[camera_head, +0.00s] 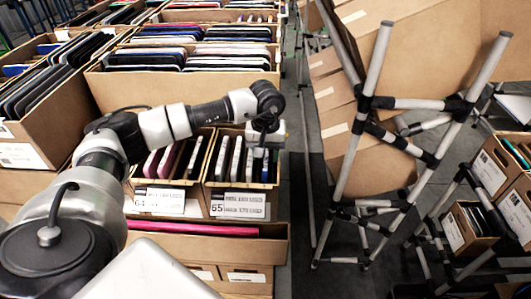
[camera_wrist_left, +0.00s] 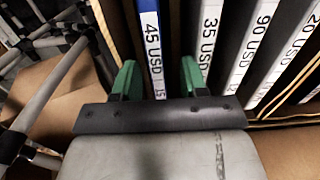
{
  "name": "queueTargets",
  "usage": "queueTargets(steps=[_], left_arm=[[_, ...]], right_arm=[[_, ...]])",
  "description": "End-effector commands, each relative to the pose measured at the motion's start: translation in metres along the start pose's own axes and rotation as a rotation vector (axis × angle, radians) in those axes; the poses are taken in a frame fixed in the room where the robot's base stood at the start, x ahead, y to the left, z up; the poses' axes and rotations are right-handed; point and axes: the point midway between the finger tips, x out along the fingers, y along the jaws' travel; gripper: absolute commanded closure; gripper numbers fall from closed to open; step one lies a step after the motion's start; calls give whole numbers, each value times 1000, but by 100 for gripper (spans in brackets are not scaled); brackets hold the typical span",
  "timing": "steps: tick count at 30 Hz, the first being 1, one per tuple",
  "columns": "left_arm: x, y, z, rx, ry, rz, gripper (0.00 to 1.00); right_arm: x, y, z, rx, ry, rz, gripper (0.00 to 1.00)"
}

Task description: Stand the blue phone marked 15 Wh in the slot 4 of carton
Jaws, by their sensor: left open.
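The blue phone (camera_wrist_left: 152,40) stands on edge in the wrist view. Its white label reads 45 USD, with a 15 lower down. My left gripper's green fingertips (camera_wrist_left: 158,80) are open, one on each side of the phone's line. I cannot tell whether they touch it. In the head view the left gripper (camera_head: 264,143) hangs over the right end of the carton labelled 65 (camera_head: 240,205). The blue phone (camera_head: 265,168) shows there just below it. Slot 4 cannot be made out. My right gripper is not in view.
White-spined items marked 35 USD (camera_wrist_left: 208,40), 90 USD (camera_wrist_left: 252,50) and 20 USD stand beside the phone. Carton 64 (camera_head: 163,200) adjoins carton 65 on the left. A larger carton (camera_head: 180,90) stands behind. A pipe rack (camera_head: 365,110) with tilted cartons stands to the right across the floor.

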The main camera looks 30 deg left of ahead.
Motion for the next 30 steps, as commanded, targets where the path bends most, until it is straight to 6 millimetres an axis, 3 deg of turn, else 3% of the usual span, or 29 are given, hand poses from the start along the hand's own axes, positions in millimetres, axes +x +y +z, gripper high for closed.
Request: queueTargets(steps=[12,19,23,30], left_arm=[[-78,0,-1,1,8,9,54],[-104,-1,0,-1,5,5,54],[-119,-1,0,-1,5,6,54],[-163,-1,0,-1,5,5,54]], right_arm=[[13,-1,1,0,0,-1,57],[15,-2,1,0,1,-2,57],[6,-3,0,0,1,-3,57],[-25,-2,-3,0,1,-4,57]])
